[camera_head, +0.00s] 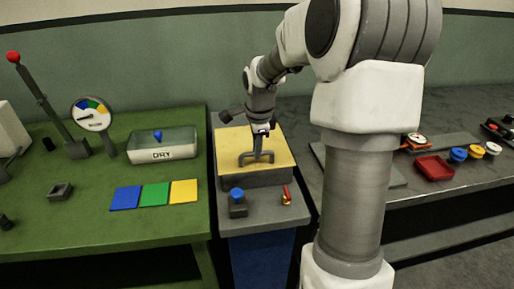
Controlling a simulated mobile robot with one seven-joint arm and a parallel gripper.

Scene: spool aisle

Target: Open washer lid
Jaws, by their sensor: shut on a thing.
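The washer (253,179) is a grey box on the middle stand. Its yellow lid (230,153) lies on top and looks flat and closed. A dark grey bar handle (257,162) stands up from the middle of the lid. My gripper (261,136) reaches down from above and is shut at the top of the handle. The fingertips are small in this view, and the exact grip on the bar is hard to make out.
A blue knob (237,195) and a red lever valve (287,196) stand in front of the washer. A tray marked DRY (163,155) and coloured squares (155,194) lie on the green table at left. A red tray (434,167) sits on the right bench.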

